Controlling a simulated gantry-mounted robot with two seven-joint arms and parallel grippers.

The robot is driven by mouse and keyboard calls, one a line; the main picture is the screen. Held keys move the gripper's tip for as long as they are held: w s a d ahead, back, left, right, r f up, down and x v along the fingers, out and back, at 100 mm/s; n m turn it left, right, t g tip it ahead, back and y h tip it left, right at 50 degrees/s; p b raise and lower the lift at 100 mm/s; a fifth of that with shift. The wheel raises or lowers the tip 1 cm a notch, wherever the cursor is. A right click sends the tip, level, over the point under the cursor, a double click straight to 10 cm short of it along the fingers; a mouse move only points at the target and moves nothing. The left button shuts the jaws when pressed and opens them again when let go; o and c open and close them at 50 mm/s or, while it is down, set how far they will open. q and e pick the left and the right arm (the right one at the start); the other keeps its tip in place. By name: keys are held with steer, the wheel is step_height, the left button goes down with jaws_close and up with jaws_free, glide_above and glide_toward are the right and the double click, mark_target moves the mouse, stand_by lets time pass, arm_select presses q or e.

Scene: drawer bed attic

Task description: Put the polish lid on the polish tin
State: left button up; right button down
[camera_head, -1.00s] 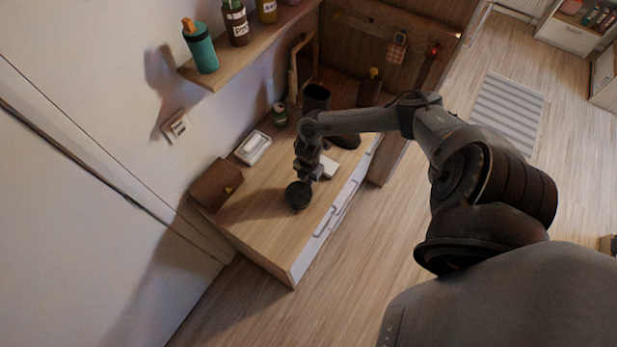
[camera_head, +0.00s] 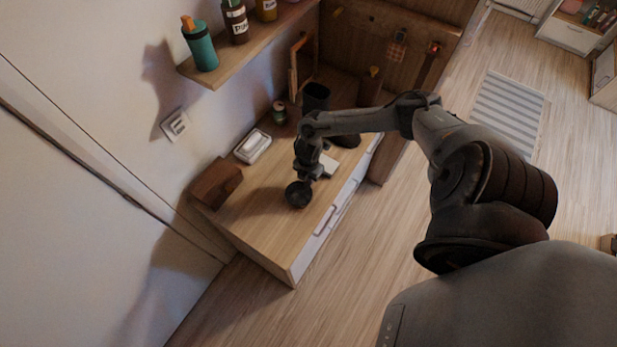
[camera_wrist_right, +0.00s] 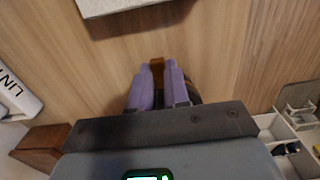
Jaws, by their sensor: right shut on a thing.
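My right gripper (camera_head: 301,179) reaches down over the wooden top of the drawer unit. In the right wrist view its purple fingers (camera_wrist_right: 160,85) are shut with a small brown-orange piece (camera_wrist_right: 157,64) between their tips, which I take to be part of the polish lid. A dark round piece (camera_head: 298,195) is right at the fingertips in the head view, and a dark edge of it (camera_wrist_right: 192,90) shows beside the fingers in the right wrist view. I cannot tell whether this dark piece is the tin, the lid or both, or whether it touches the wood. My left gripper is out of view.
A brown box (camera_head: 216,183) stands left of the gripper. A white item (camera_head: 328,165) lies behind the gripper. Bare wood lies toward the front edge.

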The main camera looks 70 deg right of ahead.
steer(key=shift+f, duration=0.3)
stand_by(0.7)
stand_by(0.3)
steer(key=c, duration=1)
jaws_free()
steer(key=shift+r, duration=0.1)
